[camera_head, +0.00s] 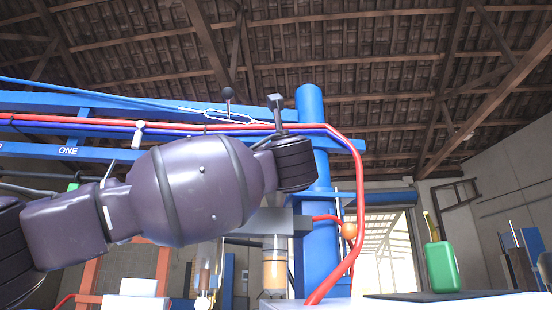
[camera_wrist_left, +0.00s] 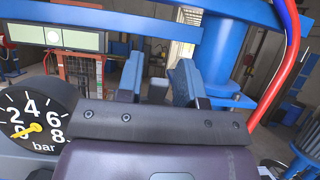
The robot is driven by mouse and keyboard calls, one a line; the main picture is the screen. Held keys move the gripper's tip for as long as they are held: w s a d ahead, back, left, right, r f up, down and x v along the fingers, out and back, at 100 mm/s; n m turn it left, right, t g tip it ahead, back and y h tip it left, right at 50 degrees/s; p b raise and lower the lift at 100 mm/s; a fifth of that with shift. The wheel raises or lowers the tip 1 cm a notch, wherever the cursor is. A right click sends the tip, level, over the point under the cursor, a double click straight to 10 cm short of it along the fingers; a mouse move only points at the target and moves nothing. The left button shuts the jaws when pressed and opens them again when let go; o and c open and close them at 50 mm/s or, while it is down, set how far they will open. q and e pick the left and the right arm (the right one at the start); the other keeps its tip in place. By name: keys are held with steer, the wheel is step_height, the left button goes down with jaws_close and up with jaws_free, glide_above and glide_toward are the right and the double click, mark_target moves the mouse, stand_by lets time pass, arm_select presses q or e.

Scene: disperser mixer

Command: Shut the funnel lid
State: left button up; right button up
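A thin, pale ring (camera_head: 232,116) shows above the blue beam in the head view, with a black ball knob (camera_head: 228,94) on a short stem over it. It may be the funnel lid, but I cannot tell for sure, nor its angle. My left arm crosses in front of the machine, and my left gripper (camera_head: 277,106) is up just right of the ring, partly hidden by its wrist. In the left wrist view the two fingers of the left gripper (camera_wrist_left: 158,78) stand apart with nothing visibly held. No lid is clear there. My right gripper is not in view.
A blue column (camera_head: 310,130) and a bent red hose (camera_head: 358,190) stand close right of my left gripper. Blue beams run behind my arm. A pressure gauge (camera_wrist_left: 32,120) is near at the left in the wrist view. A green canister (camera_head: 441,266) stands at the right.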

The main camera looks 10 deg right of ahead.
arm_select(q)
steer(key=shift+o, duration=0.7)
steer(key=shift+s+f, duration=0.35)
steer(key=shift+s, duration=0.05)
steer(key=b+v, duration=0.2)
steer(key=v, duration=0.7)
steer(key=shift+s+b, duration=0.3)
steer(key=shift+s, duration=0.1)
steer(key=shift+f, duration=0.15)
